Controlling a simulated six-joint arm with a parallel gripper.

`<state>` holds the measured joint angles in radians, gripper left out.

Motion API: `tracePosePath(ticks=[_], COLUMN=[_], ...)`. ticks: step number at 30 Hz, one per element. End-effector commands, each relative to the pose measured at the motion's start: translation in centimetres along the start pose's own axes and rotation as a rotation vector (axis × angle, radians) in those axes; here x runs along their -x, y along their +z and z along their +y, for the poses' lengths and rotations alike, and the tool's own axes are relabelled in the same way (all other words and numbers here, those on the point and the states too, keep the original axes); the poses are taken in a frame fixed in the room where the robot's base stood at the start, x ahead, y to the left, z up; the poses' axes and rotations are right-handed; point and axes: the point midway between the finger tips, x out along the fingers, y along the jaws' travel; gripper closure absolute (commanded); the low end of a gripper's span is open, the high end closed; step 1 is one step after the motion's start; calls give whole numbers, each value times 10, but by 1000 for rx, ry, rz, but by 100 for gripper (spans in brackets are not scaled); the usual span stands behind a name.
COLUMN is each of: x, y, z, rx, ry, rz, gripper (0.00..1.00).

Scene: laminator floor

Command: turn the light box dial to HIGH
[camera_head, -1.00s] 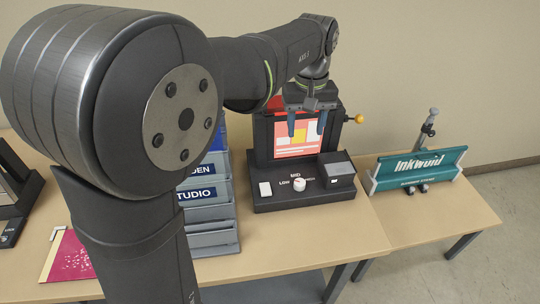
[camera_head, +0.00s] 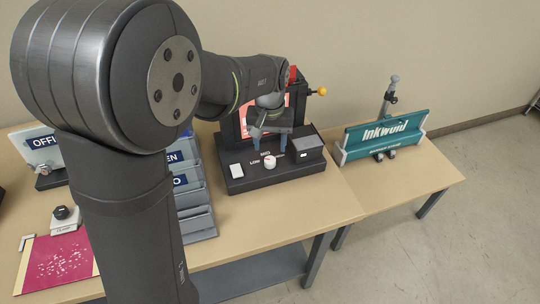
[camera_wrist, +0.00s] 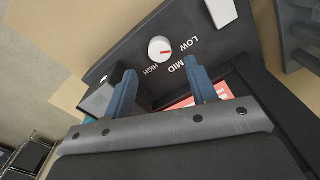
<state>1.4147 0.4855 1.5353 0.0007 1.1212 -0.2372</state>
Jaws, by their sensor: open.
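The light box (camera_head: 275,181) stands on the table with a black base and a lit panel. My gripper (camera_head: 270,144) is open and empty, above and behind the dial. In the wrist view its two fingers (camera_wrist: 162,82) point toward the dial without touching it.
A white switch (camera_head: 236,171) sits left of the dial and a dark block (camera_head: 307,147) right of it. A grey file rack (camera_head: 197,222) stands left of the light box. A teal Inkwold banner stand (camera_head: 385,136) is to the right.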

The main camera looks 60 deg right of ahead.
Motion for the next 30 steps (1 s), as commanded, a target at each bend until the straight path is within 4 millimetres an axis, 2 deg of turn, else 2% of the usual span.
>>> tracePosePath(ticks=[3,9,14,21,23,28,30], x=[-24,-49,-56,-57,-57,-57,-56], y=[1,0,0,0,0,0,0], z=[0,0,0,0,0,0,0], rx=[0,1,1,1,1,1,1], ry=[-1,-1,0,0,0,0,0], rz=[-4,-1,0,0,0,1,1], gripper=[48,48,48,48,58,91,93])
